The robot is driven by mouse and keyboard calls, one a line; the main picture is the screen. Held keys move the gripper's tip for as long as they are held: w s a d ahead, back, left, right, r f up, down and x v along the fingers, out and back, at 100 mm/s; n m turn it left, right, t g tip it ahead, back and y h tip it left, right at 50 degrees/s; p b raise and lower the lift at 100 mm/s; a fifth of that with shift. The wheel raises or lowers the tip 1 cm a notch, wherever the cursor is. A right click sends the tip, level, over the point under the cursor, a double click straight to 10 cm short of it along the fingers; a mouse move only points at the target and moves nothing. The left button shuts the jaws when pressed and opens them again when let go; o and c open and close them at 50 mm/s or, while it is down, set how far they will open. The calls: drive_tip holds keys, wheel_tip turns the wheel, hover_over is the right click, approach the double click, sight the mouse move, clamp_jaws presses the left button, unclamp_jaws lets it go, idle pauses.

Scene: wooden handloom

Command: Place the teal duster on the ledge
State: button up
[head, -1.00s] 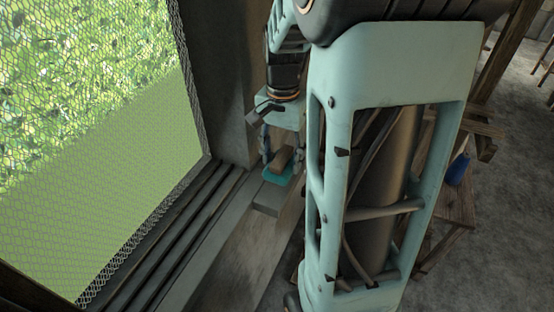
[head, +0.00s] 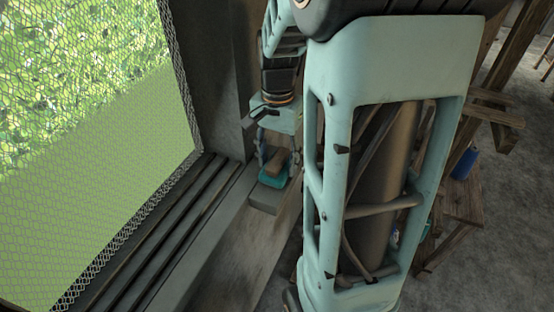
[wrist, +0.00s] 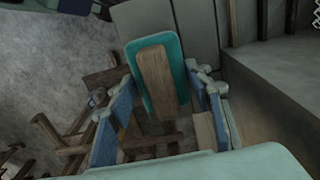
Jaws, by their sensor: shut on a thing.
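The teal duster (head: 272,180) has a teal base and a tan wooden handle block. It also shows in the wrist view (wrist: 150,48), upper middle, between the fingers. My gripper (head: 276,163) is shut on it by the wooden block; its blue-padded fingers show on both sides in the wrist view (wrist: 165,82). The grey ledge (head: 262,208) lies beside the window, just below and beyond the duster. The duster appears over or close to its end; I cannot tell whether they touch.
A mesh window (head: 90,170) with dark sill rails (head: 165,225) stands at the left. My arm covers the middle of the head view. A wooden stool (head: 462,205) and a blue bottle (head: 465,163) are at the right, above a grey floor (head: 510,240).

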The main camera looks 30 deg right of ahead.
sight(277, 158)
drive_tip(key=shift+f, duration=0.1)
drive_tip(key=shift+f, duration=0.15)
drive_tip(key=o, duration=1.1)
wheel_tip(277, 158, up, 13)
drive_tip(key=shift+f, duration=0.2)
drive_tip(key=shift+f, duration=0.1)
